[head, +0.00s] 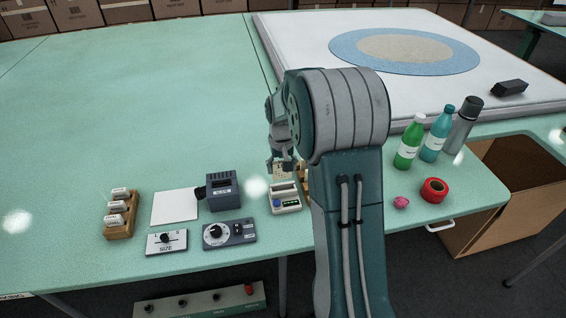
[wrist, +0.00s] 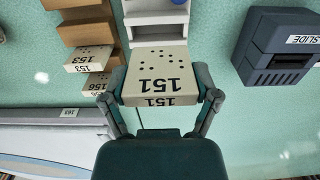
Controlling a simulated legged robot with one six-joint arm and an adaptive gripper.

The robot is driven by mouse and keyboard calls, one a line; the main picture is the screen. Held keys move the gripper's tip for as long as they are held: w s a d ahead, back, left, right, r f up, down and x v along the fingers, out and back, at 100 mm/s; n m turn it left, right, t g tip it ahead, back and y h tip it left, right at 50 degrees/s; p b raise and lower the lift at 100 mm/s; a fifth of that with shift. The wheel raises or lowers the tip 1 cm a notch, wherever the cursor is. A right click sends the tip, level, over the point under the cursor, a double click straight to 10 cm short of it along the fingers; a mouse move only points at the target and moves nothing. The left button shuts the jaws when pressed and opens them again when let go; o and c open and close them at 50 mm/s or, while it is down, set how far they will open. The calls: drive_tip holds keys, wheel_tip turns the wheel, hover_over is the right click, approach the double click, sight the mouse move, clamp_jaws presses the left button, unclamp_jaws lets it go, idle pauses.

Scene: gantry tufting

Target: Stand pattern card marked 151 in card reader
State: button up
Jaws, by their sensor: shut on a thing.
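My gripper (wrist: 161,97) is shut on the cream pattern card marked 151 (wrist: 155,68), with one finger on each side of it in the wrist view. The card's punched holes and number face the wrist camera, and the number reads upside down. A pale device (wrist: 158,14), which looks like the card reader, lies just beyond the card in the wrist view. The card hides part of it. My arm hides part of that area.
A wooden rack (wrist: 88,32) holds cards including 153 (wrist: 90,59) and 156 (wrist: 97,83), beside the held card; a 163 label (wrist: 69,113) is nearby. A dark SLIDE box (head: 222,190) stands left of the reader. Bottles (head: 410,142) and red tape (head: 434,190) are right.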

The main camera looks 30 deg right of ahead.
sight(283, 178)
drive_tip(key=shift+f, duration=0.55)
drive_tip(key=shift+d+f, duration=0.15)
drive_tip(key=shift+f, duration=0.4)
drive_tip(key=shift+d+f, duration=0.15)
drive_tip(key=shift+f, duration=0.35)
drive_tip(key=shift+a+f, duration=0.2)
drive_tip(key=shift+f, duration=0.75)
drive_tip(key=shift+d+f, duration=0.1)
drive_tip(key=shift+f, duration=0.65)
drive_tip(key=o, duration=0.9)
drive_tip(key=shift+c, duration=0.2)
drive_tip(key=shift+r, duration=0.1)
